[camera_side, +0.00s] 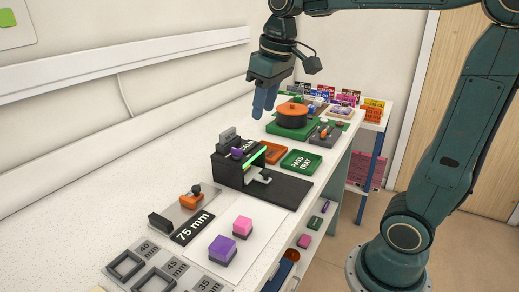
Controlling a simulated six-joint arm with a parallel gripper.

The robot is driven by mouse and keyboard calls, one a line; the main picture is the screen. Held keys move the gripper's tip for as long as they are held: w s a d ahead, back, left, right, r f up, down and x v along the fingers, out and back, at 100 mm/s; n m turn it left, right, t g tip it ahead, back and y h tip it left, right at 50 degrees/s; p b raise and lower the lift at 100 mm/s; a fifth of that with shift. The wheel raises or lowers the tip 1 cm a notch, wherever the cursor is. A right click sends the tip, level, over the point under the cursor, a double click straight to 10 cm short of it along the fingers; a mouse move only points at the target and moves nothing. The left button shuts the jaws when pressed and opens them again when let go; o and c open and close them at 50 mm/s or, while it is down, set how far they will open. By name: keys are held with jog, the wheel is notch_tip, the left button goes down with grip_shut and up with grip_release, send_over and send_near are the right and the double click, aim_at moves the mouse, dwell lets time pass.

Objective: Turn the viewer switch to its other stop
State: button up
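A black stand-like device (228,170) with a bright green lit strip sits at the middle of the white bench; it may be the viewer. I cannot make out a switch on it for certain, nor which stop it is at. My gripper (263,112) hangs pointing down above the bench, behind and above the black device and left of the orange round pot. It is apart from both. Its blue fingers look close together, but the gap is too small to judge. Nothing shows held in it.
A green tray (301,162) and an orange tray (272,152) lie beyond the black device. Nearer are a 75 mm plate (193,228), purple block (222,249), pink block (242,226) and grey square frames (125,266). The bench's left side is clear.

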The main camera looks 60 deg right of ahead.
jog(key=w+d+g, duration=0.1)
jog(key=w+d, duration=0.3)
jog(key=w, duration=0.3)
jog(key=g, duration=0.2)
send_over(237, 149)
notch_tip(237, 149, down, 3)
jog(key=shift+w+f, duration=0.1)
jog(key=shift+f, duration=0.1)
notch_tip(237, 149, down, 14)
jog(key=shift+r, duration=0.2)
grip_shut()
